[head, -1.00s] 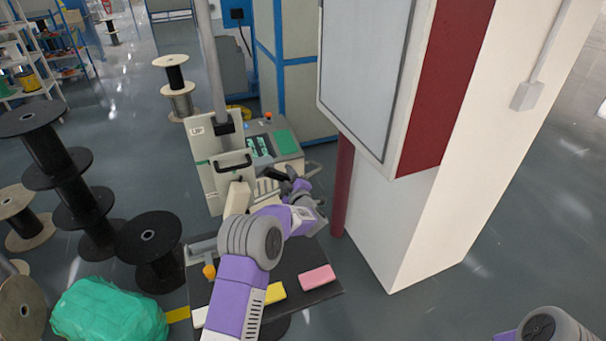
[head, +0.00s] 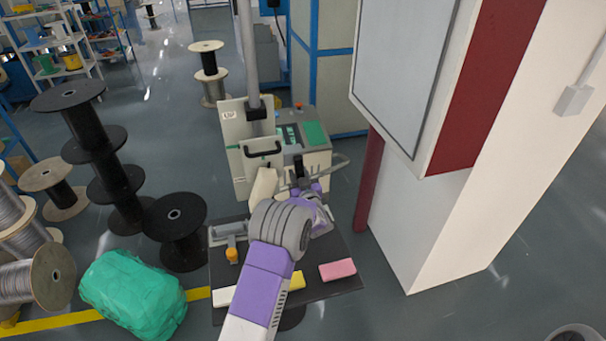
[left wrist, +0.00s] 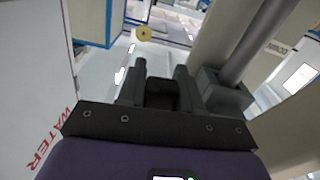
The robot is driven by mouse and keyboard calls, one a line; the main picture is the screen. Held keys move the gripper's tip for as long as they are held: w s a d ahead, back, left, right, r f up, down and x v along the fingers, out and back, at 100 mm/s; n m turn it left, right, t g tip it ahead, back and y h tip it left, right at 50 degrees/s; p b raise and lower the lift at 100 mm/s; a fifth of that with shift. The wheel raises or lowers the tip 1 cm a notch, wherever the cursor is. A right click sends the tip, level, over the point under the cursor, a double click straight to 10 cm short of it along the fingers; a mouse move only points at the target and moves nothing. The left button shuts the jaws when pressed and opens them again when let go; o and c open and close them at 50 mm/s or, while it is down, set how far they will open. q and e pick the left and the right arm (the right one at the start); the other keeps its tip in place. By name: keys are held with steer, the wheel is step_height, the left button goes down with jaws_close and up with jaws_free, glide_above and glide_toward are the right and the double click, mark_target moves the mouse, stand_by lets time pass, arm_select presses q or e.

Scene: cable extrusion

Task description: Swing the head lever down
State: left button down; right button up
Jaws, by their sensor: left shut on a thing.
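The pale grey and cream extrusion machine (head: 262,152) stands in the middle of the head view, with a green-topped panel at its right. My left gripper (head: 300,178) is at its front right side. In the left wrist view my left gripper (left wrist: 161,82) shows two dark fingers with a dark piece (left wrist: 161,95) between them. It is shut on that piece, seemingly the head lever, shown as a dark upright bar (head: 298,165) in the head view. My wrist hides much of the lever and its pivot. My right gripper is out of view.
A black table (head: 335,287) with pink (head: 337,269), yellow (head: 297,281) and white blocks stands in front. A white pillar (head: 430,230) and red post (head: 368,180) stand close on the right. Black spools (head: 176,230) and a green bundle (head: 132,287) are left.

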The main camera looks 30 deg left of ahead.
arm_select(q)
steer(key=shift+s+a+m, duration=0.2)
steer(key=shift+m, duration=0.3)
steer(key=shift+a, duration=0.1)
steer(key=c, duration=0.8)
jaws_free()
steer(key=shift+c, duration=0.2)
steer(key=v, duration=0.7)
steer(key=shift+s+d, duration=0.2)
steer(key=shift+s, duration=0.1)
